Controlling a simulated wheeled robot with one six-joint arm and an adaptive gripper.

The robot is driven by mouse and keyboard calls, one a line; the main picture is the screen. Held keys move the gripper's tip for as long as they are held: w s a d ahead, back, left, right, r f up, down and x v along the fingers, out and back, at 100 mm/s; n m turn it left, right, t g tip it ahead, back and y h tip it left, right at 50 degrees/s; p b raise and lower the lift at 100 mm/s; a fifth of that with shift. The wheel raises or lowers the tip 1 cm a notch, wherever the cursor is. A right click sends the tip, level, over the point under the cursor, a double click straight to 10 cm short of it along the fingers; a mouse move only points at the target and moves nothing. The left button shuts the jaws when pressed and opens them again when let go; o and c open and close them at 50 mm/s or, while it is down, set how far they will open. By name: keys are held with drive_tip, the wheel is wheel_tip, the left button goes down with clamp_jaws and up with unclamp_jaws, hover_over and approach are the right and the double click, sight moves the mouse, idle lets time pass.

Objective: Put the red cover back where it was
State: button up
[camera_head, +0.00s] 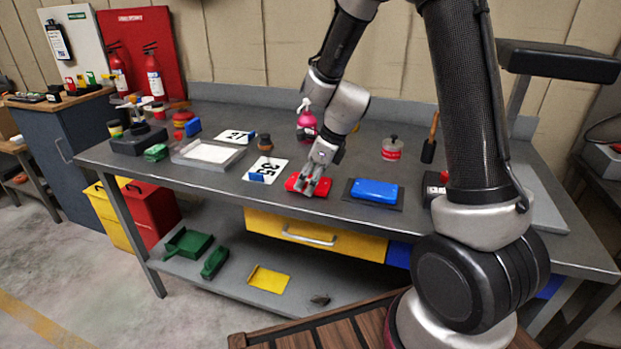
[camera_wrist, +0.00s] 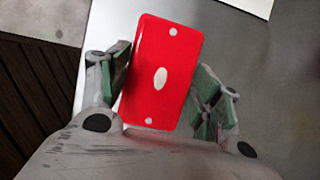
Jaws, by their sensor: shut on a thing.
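The red cover (camera_head: 309,186) is at the front part of the grey workbench in the head view, under my gripper (camera_head: 313,187). In the wrist view the red cover (camera_wrist: 160,75) is a flat rectangle with a white oval in its middle and small pale dots near its ends. My gripper (camera_wrist: 163,85) has a finger on each side of it and is shut on it. I cannot tell whether the cover touches the bench top. A blue cover (camera_head: 376,190) lies on a dark base to the right.
Number cards (camera_head: 265,169) and a white tray (camera_head: 208,153) lie to the left. A pink spray bottle (camera_head: 306,122) and a red-and-grey can (camera_head: 391,149) stand behind. A yellow drawer (camera_head: 318,237) is below the bench top. Green parts (camera_head: 188,243) and a yellow piece (camera_head: 268,279) lie on the lower shelf.

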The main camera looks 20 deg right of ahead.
drive_tip(key=shift+f, duration=0.15)
drive_tip(key=o, duration=1.2)
drive_tip(key=v, duration=1.2)
drive_tip(key=s+d+r+n+h, duration=0.1)
drive_tip(key=s+d+r+n, duration=0.2)
drive_tip(key=s+n, duration=0.4)
drive_tip(key=s+d+r+n+t+h, duration=0.1)
drive_tip(key=s+d+r+n, duration=0.2)
drive_tip(key=s+n, duration=0.5)
drive_tip(key=s+d+r+n+h, duration=0.1)
drive_tip(key=s+d+r+n, duration=0.2)
drive_tip(key=s+n, duration=0.5)
drive_tip(key=shift+s+d+r+n+h, duration=0.1)
drive_tip(key=shift+d+r+n+h, duration=0.1)
drive_tip(key=shift+d+n, duration=0.3)
drive_tip(key=shift+s+d+r+n+h, duration=0.2)
drive_tip(key=shift+d+n, duration=0.1)
drive_tip(key=shift+n, duration=0.3)
drive_tip(key=shift+w, duration=0.1)
